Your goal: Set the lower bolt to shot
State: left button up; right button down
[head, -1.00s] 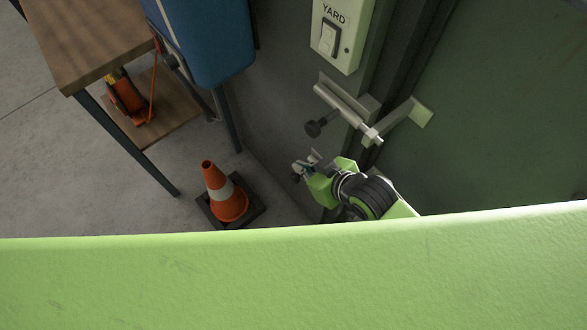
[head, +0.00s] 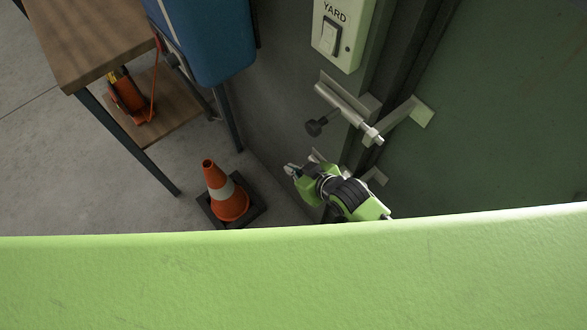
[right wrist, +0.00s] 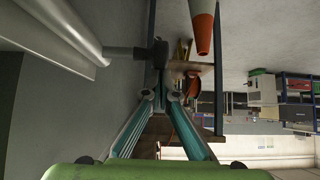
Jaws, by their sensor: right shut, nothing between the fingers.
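The lower bolt is mostly hidden behind my right arm in the head view; only a pale bit of its plate (head: 315,155) and a pale bracket to the right (head: 379,177) show. In the right wrist view a pale bolt barrel (right wrist: 62,32) runs across the upper left, with a stem ending in a dark knob (right wrist: 158,50). My right gripper (head: 290,169) is beside the lower bolt, shut and empty. Its fingertips (right wrist: 162,94) are close to the knob in the right wrist view; whether they touch it I cannot tell. My left gripper is not in view.
An upper bolt (head: 340,103) with a dark knob (head: 316,128) sits above, under the YARD switch box (head: 341,38). The green door (head: 490,130) is at right. A traffic cone (head: 225,195) stands on the floor, left of the gripper. A wooden bench (head: 95,40) is farther left.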

jog(key=shift+d+f, duration=0.1)
jog(key=shift+s, duration=0.1)
jog(key=shift+s+d+p, duration=0.25)
jog(key=shift+s+p, duration=0.05)
jog(key=shift+p, duration=0.1)
jog(key=s+d+p, duration=0.1)
jog(key=s, duration=0.1)
jog(key=s+d+p, duration=0.2)
jog(key=shift+f, duration=0.1)
